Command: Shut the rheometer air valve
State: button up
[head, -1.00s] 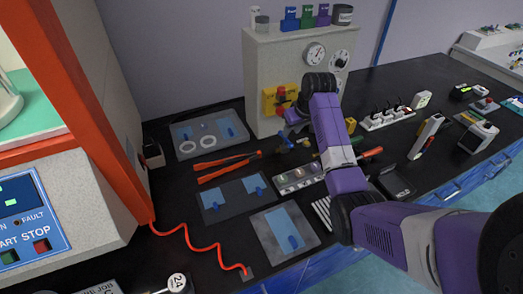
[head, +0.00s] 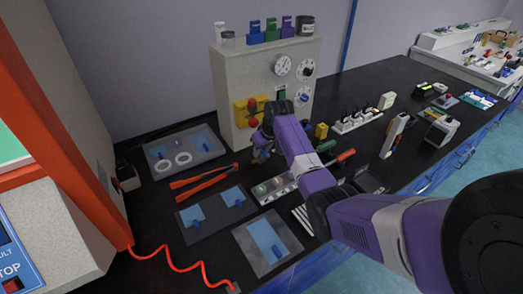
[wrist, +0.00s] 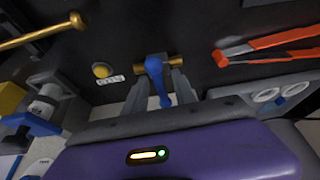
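The air valve shows in the wrist view as a blue lever (wrist: 156,72) on a short brass pipe (wrist: 174,61) above the black bench. The lever points toward my gripper, across the pipe. My gripper (wrist: 160,82) has one grey finger on each side of the lever, with the fingers apart. Narrow gaps seem to show beside the lever; contact is not clear. In the head view my gripper (head: 262,151) is low in front of the grey cabinet (head: 232,80), and my arm hides most of the valve.
A yellow box with a red button (head: 252,106) is on the cabinet front.

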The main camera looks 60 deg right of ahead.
grip_shut()
jog(key=shift+a+r, duration=0.1)
jog(key=shift+m+p, duration=0.3)
grip_release()
jog(key=shift+v, duration=3.85)
